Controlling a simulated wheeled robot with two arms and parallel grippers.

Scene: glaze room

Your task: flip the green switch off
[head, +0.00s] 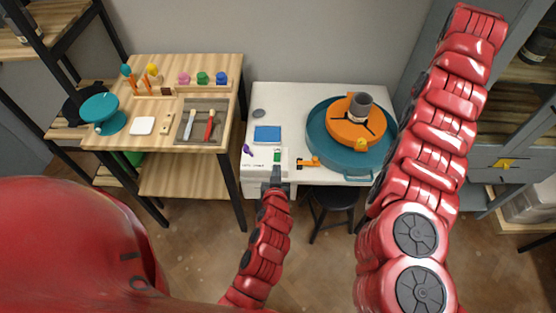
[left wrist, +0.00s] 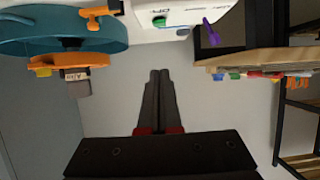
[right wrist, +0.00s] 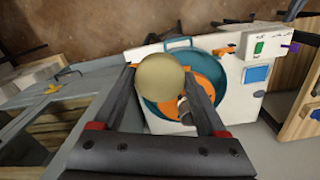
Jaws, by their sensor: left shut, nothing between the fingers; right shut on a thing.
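The green switch (head: 277,157) is on the white control panel at the front of the white wheel table; it also shows in the left wrist view (left wrist: 159,21) and the right wrist view (right wrist: 259,47). I cannot tell its setting. My left gripper (head: 279,174) is shut and empty, just in front of the switch in the head view. In the left wrist view its tips (left wrist: 160,72) point toward the panel, with a gap in the picture. My right gripper (right wrist: 165,75) is shut on a beige rounded thing (right wrist: 160,77); neither is visible in the head view.
A purple lever (head: 248,150) and an orange lever (head: 308,162) flank the switch. A teal basin (head: 320,130) with an orange wheel (head: 344,127) and a dark grey cylinder (head: 361,104) stands right. A blue pad (head: 267,134) lies behind. A wooden bench (head: 120,70) stands left.

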